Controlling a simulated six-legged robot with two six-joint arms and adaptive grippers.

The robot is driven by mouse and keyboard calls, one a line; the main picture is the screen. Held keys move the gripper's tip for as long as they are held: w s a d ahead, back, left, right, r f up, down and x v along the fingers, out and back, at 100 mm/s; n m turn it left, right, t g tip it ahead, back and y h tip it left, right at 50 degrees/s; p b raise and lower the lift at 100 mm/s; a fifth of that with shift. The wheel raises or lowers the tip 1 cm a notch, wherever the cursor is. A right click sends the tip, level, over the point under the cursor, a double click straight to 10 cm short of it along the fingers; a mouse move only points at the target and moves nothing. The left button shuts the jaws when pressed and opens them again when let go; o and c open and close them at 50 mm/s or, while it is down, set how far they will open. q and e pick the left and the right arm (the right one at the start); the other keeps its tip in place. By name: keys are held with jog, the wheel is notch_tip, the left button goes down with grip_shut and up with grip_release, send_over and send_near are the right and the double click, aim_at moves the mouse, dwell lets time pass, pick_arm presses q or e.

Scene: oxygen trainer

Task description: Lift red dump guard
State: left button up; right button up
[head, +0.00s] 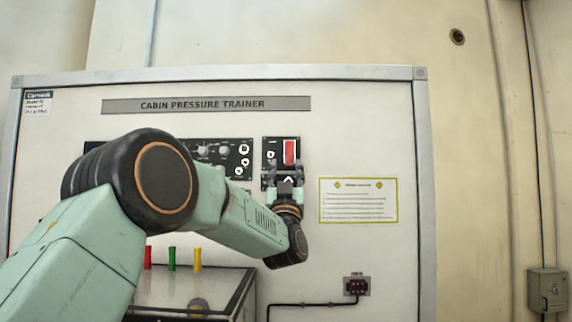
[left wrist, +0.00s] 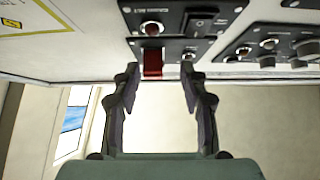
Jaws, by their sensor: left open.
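The red dump guard (head: 289,152) is a small upright red cover on a black panel (head: 270,146) at the right of the trainer's controls. In the left wrist view the red guard (left wrist: 153,63) shows just ahead of the fingertips, nearer the left finger. My left gripper (head: 286,170) is in front of the panel, at the lower end of the guard. It also shows in the left wrist view (left wrist: 164,70), open, with nothing between its fingers. I cannot tell whether a fingertip touches the guard. My right gripper is in neither view.
The white trainer board (head: 360,125) carries a notice (head: 358,200) right of the panel. More knobs (head: 203,151) sit left of it. Below is a dark-edged case (head: 190,285) with red, green and yellow pegs (head: 171,259). A small socket box (head: 356,286) is lower right.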

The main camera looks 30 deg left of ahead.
pick_arm(q)
jog(key=shift+w+r, duration=0.2)
jog(key=shift+w, duration=0.05)
jog(key=shift+w+d, duration=0.35)
jog(key=shift+d, duration=0.05)
jog(key=shift+s+a, duration=0.3)
jog(key=shift+a, duration=0.15)
jog(key=c, duration=0.3)
jog(key=shift+w+d, duration=0.2)
jog(key=shift+d, duration=0.2)
jog(key=c, duration=0.5)
jog(key=shift+a, duration=0.15)
grip_shut()
